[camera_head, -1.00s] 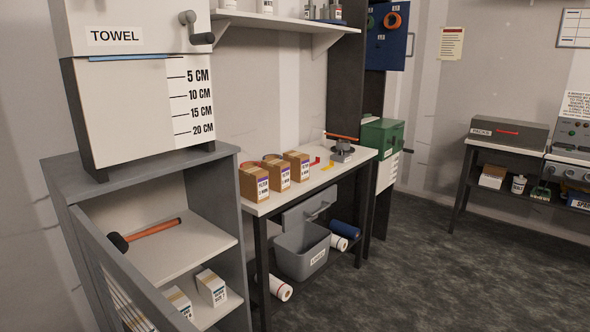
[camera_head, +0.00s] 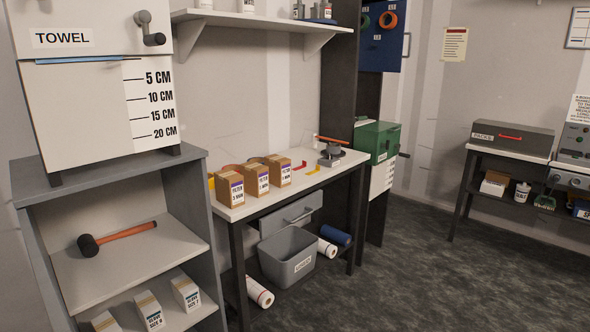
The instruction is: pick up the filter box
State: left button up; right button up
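Three brown cardboard filter boxes stand upright in a row on the white-topped bench (camera_head: 312,183): a left filter box (camera_head: 229,189), a middle filter box (camera_head: 256,179) and a right filter box (camera_head: 279,171). Each has a white label with a purple band reading "FILTER"; the smaller print is hard to read. Orange and yellow items show partly behind them. Neither of my grippers is in view.
A grey cabinet (camera_head: 109,179) with a towel dispenser (camera_head: 103,112) stands left of the bench; a mallet (camera_head: 116,238) and glove boxes (camera_head: 150,309) lie on its shelves. A grey bin (camera_head: 287,256) and rolls sit under the bench. The dark floor (camera_head: 425,260) is open to the right.

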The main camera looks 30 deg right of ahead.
aim_at(279, 167)
jog(key=i+l, duration=0.15)
jog(key=l, duration=0.55)
jog(key=i+l+u, duration=0.15)
jog(key=l, duration=1.3)
jog(key=i+l+u, duration=0.15)
jog(key=l, duration=0.6)
